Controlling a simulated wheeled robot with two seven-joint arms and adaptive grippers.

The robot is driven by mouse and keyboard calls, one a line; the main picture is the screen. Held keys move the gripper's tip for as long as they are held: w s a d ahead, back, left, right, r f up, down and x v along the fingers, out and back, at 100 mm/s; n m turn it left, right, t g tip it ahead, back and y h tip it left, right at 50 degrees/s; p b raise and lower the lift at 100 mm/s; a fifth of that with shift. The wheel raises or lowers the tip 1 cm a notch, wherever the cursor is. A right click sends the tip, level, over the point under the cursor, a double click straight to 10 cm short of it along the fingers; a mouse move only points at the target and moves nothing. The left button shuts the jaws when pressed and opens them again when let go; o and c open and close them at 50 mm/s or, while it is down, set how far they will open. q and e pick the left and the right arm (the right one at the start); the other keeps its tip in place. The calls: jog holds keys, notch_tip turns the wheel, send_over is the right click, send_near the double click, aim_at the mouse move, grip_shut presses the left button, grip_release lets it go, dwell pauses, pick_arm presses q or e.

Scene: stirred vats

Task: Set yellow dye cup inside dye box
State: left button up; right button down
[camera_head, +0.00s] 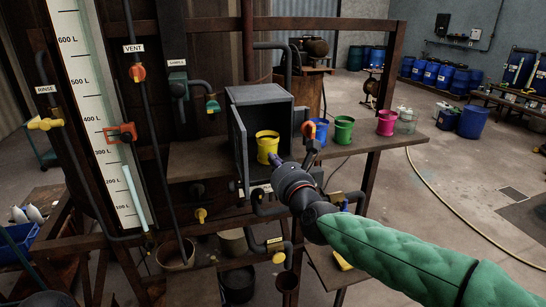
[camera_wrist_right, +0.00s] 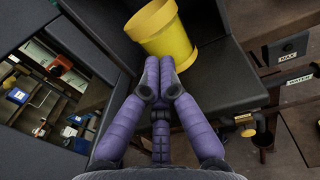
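The yellow dye cup (camera_head: 267,148) is at the open front of the grey dye box (camera_head: 262,95), upright, with its lower part partly behind my right gripper (camera_head: 276,162). In the right wrist view the yellow cup (camera_wrist_right: 165,35) lies just beyond my right fingertips (camera_wrist_right: 160,65), against dark grey box panels (camera_wrist_right: 217,65). The fingers are drawn together with no cup wall visible between them. I cannot tell whether the tips touch the cup. The box door (camera_head: 238,150) stands open on the left. My left gripper is not in view.
A green cup (camera_head: 343,131), a pink cup (camera_head: 386,123) and a glass jar (camera_head: 405,122) stand on the shelf to the right. Pipes and valves lie below the box.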

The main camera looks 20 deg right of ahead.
aim_at(268, 164)
jog(key=shift+w, duration=0.65)
jog(key=w, duration=0.1)
jog(key=w+b, duration=0.2)
jog(key=shift+w+a+f, duration=0.15)
jog(key=shift+a, duration=0.1)
jog(key=shift+w, duration=0.25)
jog(key=shift+s+r, duration=0.1)
jog(key=shift+r, duration=0.1)
